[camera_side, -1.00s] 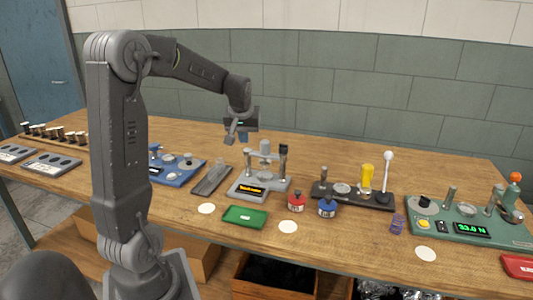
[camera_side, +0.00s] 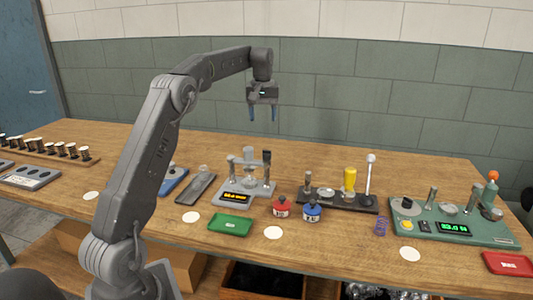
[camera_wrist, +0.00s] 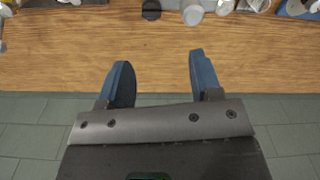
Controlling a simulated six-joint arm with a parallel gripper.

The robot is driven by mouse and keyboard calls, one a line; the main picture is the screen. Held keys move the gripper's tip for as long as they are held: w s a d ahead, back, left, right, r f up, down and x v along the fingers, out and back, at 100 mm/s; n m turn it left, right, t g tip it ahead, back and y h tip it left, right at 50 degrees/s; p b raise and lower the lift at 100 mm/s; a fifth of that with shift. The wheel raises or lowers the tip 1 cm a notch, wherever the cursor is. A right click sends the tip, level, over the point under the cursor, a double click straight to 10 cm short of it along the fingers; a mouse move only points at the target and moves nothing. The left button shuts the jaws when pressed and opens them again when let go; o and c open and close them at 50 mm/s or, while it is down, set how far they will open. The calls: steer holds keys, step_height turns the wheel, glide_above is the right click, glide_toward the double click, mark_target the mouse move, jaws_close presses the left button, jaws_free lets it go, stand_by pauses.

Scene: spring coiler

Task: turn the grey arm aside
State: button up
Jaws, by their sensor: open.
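A small grey station (camera_side: 249,192) with an orange-lit display stands mid-table in the side view. A grey crosspiece (camera_side: 250,163) spans between its upright posts; I take this to be the grey arm, though it is small in the picture. In the wrist view, my gripper (camera_wrist: 160,70) is open over bare wood and the table edge. Only cut-off tops of devices show at the top of that view, including a dark round cap (camera_wrist: 151,9).
A green tray (camera_side: 230,225), a red pot (camera_side: 281,208) and a blue pot (camera_side: 312,211) sit in front. A dark base with a white-knobbed lever (camera_side: 370,175) and a green tester (camera_side: 455,228) stand to the right. The tiled wall (camera_side: 390,110) is behind the table.

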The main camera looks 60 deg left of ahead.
mark_target(267, 152)
steer(key=shift+h, duration=0.3)
steer(key=f, duration=0.9)
steer(key=w+f, duration=0.1)
steer(key=f, duration=0.3)
steer(key=shift+d+f, duration=0.15)
steer(key=shift+d, duration=0.15)
jaws_close()
